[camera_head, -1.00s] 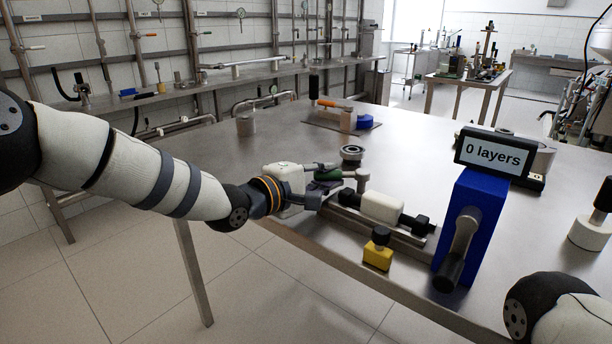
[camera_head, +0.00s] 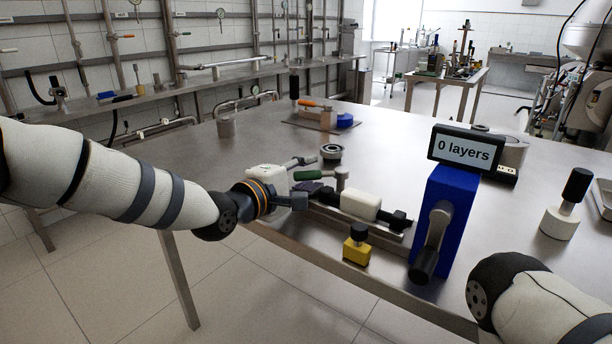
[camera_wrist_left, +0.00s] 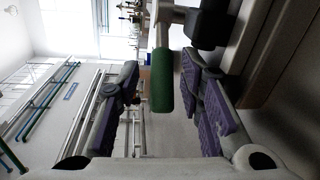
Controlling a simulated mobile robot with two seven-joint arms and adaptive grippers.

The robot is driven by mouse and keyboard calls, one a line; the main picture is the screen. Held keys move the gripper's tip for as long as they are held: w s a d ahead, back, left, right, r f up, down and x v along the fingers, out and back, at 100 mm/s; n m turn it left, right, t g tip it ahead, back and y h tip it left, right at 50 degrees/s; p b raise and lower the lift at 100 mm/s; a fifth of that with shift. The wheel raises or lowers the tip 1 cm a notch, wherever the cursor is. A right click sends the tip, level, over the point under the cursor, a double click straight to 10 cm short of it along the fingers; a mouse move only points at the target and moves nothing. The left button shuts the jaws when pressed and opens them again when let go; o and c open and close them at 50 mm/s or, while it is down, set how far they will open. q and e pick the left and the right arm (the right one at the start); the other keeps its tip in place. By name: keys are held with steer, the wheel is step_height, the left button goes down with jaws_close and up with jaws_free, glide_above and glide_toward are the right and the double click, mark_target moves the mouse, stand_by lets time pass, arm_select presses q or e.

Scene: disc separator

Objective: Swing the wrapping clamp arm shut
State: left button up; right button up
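The wrapping clamp arm has a green handle (camera_head: 308,175) on a grey metal pivot post (camera_head: 342,178), beside the white roll (camera_head: 361,204) on the rail in front of the blue crank stand (camera_head: 446,215). My left gripper (camera_head: 301,182) is at the handle, at the table's front left. In the left wrist view, the green handle (camera_wrist_left: 162,82) hangs between the two purple-padded fingers (camera_wrist_left: 160,112), with a visible gap on each side. The left gripper is open. My right gripper is out of view; only part of my right arm shows at the lower right.
The display reading "0 layers" (camera_head: 466,150) tops the blue stand. A yellow block with a black knob (camera_head: 357,249) sits near the front edge. A round metal part (camera_head: 331,153) lies behind the handle. A white-based black knob (camera_head: 561,222) stands right.

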arm_select(q)
steer(key=v, duration=1.2)
